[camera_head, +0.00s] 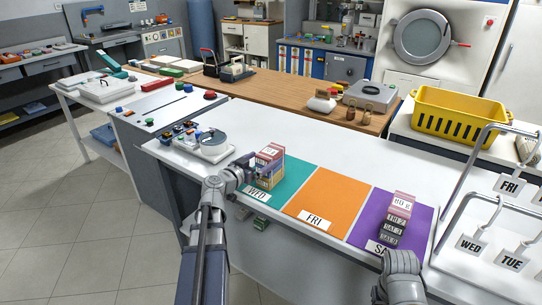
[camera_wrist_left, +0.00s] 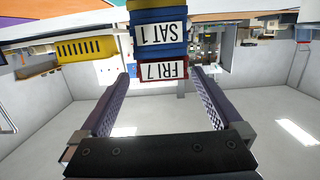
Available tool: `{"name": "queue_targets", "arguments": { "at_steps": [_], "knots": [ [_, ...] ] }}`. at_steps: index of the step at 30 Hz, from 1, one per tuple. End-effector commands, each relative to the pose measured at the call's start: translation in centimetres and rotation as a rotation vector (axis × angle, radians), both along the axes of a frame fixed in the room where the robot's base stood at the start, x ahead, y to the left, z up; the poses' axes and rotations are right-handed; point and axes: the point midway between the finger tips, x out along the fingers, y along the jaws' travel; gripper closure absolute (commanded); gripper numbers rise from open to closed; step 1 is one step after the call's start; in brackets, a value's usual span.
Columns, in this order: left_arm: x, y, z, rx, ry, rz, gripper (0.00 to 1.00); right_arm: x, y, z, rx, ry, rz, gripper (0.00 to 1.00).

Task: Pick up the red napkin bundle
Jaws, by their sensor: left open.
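A red napkin bundle (camera_head: 269,152) labelled FRI 7 tops the stack on the teal WED mat (camera_head: 290,178). The label reads upside down in the left wrist view, where the red bundle (camera_wrist_left: 148,71) is beside blue and yellow bundles. My left gripper (camera_head: 250,168) is open beside the stack. In the wrist view its fingers (camera_wrist_left: 161,82) are apart, pointing toward the stack, with the red bundle lined up between their tips. I cannot tell whether they touch it. My right wrist is at the lower right of the head view; its fingers are unclear.
Another stack (camera_head: 396,228) with a reddish top bundle stands on the purple mat (camera_head: 422,218). The orange FRI mat (camera_head: 325,203) between is bare. A yellow basket (camera_head: 462,118) and a metal rack (camera_head: 470,185) with day tags are at the right. A scale-like device (camera_head: 214,143) stands left of the stack.

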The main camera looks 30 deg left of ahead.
Motion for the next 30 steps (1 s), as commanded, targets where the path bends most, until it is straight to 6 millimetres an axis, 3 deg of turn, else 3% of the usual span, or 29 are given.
{"name": "queue_targets", "arguments": {
  "at_steps": [12, 19, 30],
  "knots": [
    [4.9, 0.1, -0.9, 0.000, 0.001, -0.001, 0.00, 0.0, 0.0, -0.9, 0.000, 0.000, 0.000, 0.50],
    [5.0, 0.0, -0.8, 0.000, 0.001, 0.000, 0.00, 0.0, 0.0, -0.8, 0.000, 0.000, 0.000, 0.50],
    [5.0, 0.0, -0.8, 0.000, 0.000, 0.000, 0.41, 0.0, 0.0, -0.8, 0.000, 0.000, 0.000, 0.50]
  ]
}}
